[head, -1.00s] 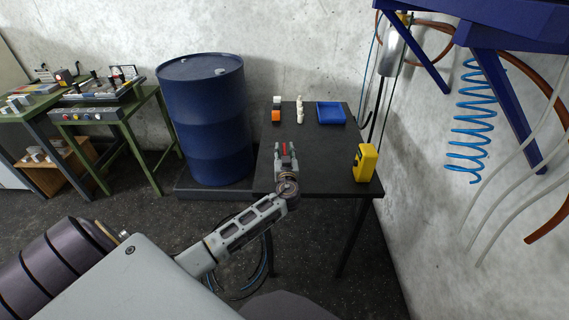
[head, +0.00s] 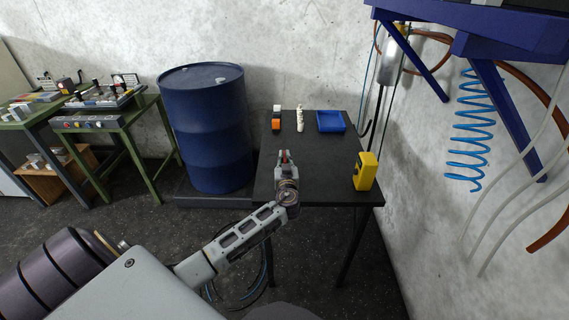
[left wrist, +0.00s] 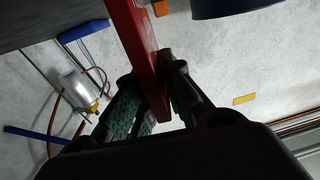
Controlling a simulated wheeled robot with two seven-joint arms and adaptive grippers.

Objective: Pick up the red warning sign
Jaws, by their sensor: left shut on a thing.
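The red warning sign shows in the left wrist view as a long red bar (left wrist: 140,50) running from the top edge down between the fingers. My left gripper (left wrist: 155,105) is shut on it. In the head view the left gripper (head: 285,162) is over the near half of the black table (head: 325,160), with only a small bit of red (head: 285,155) visible at its tips. The sign's face and most of its outline are hidden. My right gripper is in neither current view.
A yellow device (head: 366,172) stands at the table's front right. A blue tray (head: 331,121), white pieces (head: 300,119) and an orange block (head: 276,123) sit along the back. A blue drum (head: 207,130) stands left of the table. The table's middle is clear.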

